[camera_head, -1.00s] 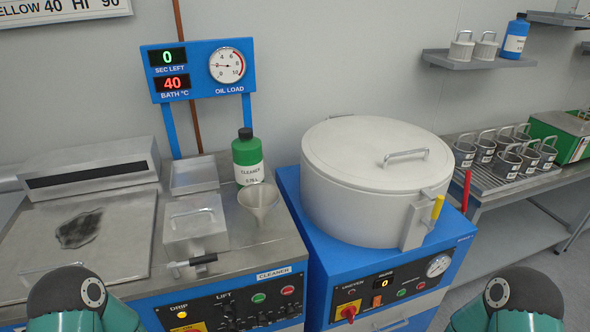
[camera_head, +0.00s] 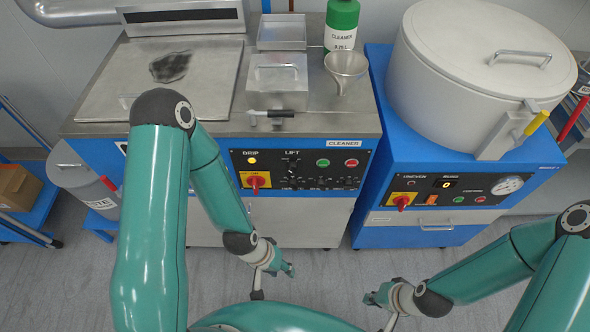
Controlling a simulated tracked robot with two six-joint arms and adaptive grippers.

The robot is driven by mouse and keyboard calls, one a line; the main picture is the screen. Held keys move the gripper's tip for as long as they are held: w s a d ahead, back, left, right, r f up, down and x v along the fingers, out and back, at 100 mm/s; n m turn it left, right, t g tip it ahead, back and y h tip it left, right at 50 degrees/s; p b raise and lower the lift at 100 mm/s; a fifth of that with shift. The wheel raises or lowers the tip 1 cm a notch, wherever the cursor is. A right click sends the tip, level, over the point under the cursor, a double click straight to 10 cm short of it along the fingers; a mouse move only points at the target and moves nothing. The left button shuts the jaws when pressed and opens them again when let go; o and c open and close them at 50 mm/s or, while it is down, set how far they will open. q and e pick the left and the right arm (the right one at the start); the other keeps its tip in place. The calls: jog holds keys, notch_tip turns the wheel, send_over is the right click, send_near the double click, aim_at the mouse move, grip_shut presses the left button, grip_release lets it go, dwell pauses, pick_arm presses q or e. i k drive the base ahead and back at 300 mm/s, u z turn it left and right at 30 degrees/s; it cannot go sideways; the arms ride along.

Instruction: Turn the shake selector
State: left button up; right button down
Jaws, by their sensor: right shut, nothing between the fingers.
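The cleaner machine's black control panel (camera_head: 300,169) faces me, with a LIFT knob (camera_head: 292,164), green and red buttons and small controls along its lower edge. No label reading "shake" is legible, so I cannot tell which control is the shake selector. My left gripper (camera_head: 274,279) hangs in front of and below this panel, apart from it; its jaw state is unclear. My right gripper (camera_head: 378,304) is shut and empty, low in front of the gap between the machines, touching nothing.
A red switch (camera_head: 257,181) on a yellow plate sits left on the cleaner panel. The right machine carries a large lidded drum (camera_head: 482,55) and its own panel with a red switch (camera_head: 401,201). A funnel (camera_head: 346,66) and green bottle (camera_head: 341,24) stand on the cleaner top. The floor ahead is clear.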

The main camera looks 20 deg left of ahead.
aim_at(320, 183)
jog(key=z, duration=1)
jog(key=k, duration=0.6)
jog(key=u, duration=0.45)
